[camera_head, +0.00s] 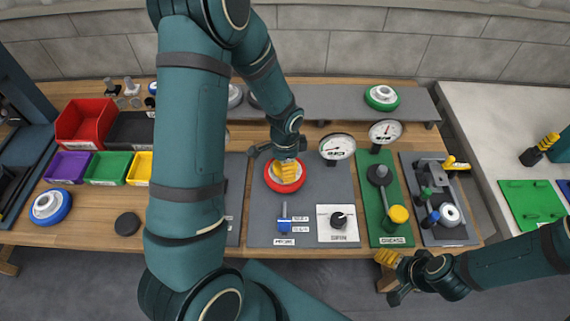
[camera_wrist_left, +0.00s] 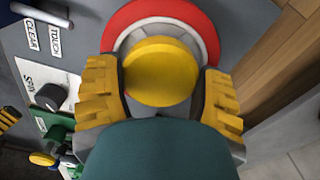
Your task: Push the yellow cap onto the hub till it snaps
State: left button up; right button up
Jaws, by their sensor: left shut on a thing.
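The yellow cap (camera_wrist_left: 160,70) is round and flat, and it sits between the two yellow fingers of my left gripper (camera_wrist_left: 162,92), which is shut on it. The hub, a white ring inside a red ring (camera_wrist_left: 128,20), lies directly behind the cap in the left wrist view. In the head view my left gripper (camera_head: 286,168) points down over the hub (camera_head: 285,186) on the grey panel, and its fingers hide the cap. I cannot tell whether the cap touches the hub. My right gripper (camera_head: 387,258) hangs past the table's front edge, away from the hub; its fingers are too small to read.
A blue-handled switch (camera_head: 284,223) and a black knob (camera_head: 338,219) stand in front of the hub. A gauge (camera_head: 337,147) stands behind it to the right. A green panel (camera_head: 389,228) with a yellow-topped part lies further right. Coloured bins (camera_head: 86,122) stand left.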

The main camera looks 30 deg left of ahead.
pick_arm(q)
jog(key=shift+f, duration=0.1)
dwell(0.3)
jog(key=o, duration=1)
notch_tip(320, 180, up, 12)
dwell(0.3)
